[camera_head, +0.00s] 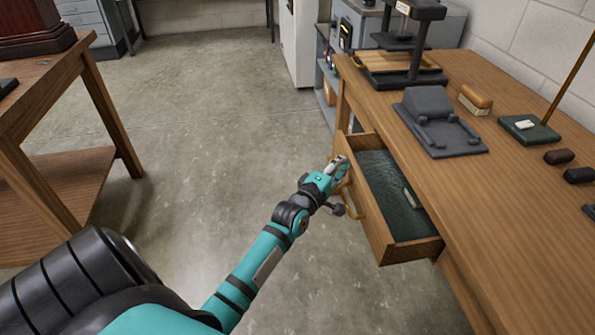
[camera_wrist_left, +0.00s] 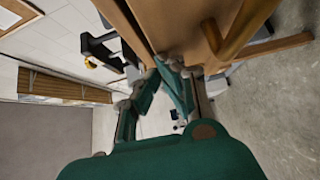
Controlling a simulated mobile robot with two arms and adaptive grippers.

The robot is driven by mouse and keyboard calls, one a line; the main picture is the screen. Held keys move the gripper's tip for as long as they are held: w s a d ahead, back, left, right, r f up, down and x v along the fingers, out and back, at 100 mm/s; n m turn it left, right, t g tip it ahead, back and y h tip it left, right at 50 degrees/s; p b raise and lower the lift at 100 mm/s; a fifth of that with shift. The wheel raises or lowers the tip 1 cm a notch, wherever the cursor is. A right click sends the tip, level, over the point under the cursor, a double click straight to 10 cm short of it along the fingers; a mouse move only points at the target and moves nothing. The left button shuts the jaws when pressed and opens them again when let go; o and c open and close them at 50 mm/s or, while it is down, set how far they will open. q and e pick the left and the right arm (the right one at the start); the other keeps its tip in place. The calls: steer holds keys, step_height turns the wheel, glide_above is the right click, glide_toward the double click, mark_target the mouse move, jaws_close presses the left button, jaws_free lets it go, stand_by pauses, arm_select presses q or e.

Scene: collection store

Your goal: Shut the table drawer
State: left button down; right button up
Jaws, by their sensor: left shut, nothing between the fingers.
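The table drawer (camera_head: 385,247) is pulled out from the wooden table (camera_head: 505,163). It has a dark green lining and a small light object (camera_head: 412,199) lies inside. Its front carries a curved brass-coloured handle (camera_head: 351,203). My left gripper (camera_head: 341,163) is shut and empty, at the far end of the drawer front, close to the handle; I cannot tell whether it touches. In the left wrist view my left gripper (camera_wrist_left: 172,65) shows its fingers together, with wooden surfaces close by. My right gripper is in neither view.
On the table stand a dark press (camera_head: 403,45), a grey device (camera_head: 437,118), a brush (camera_head: 475,99) and a green-based stand (camera_head: 528,130). Another wooden table (camera_head: 60,120) stands at the left. The concrete floor (camera_head: 215,130) between the tables is clear.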

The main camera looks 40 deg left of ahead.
arm_select(q)
steer(key=w+d, duration=0.2)
steer(key=w, duration=0.1)
steer(key=w+d, duration=0.5)
steer(key=w, duration=0.1)
steer(key=shift+w+d+f, duration=0.1)
steer(key=shift+w+d, duration=0.15)
steer(key=shift+d, duration=0.05)
steer(key=shift+w+d, duration=0.3)
steer(key=shift+w, duration=0.2)
steer(key=shift+d, duration=0.1)
steer(key=shift+r, duration=0.2)
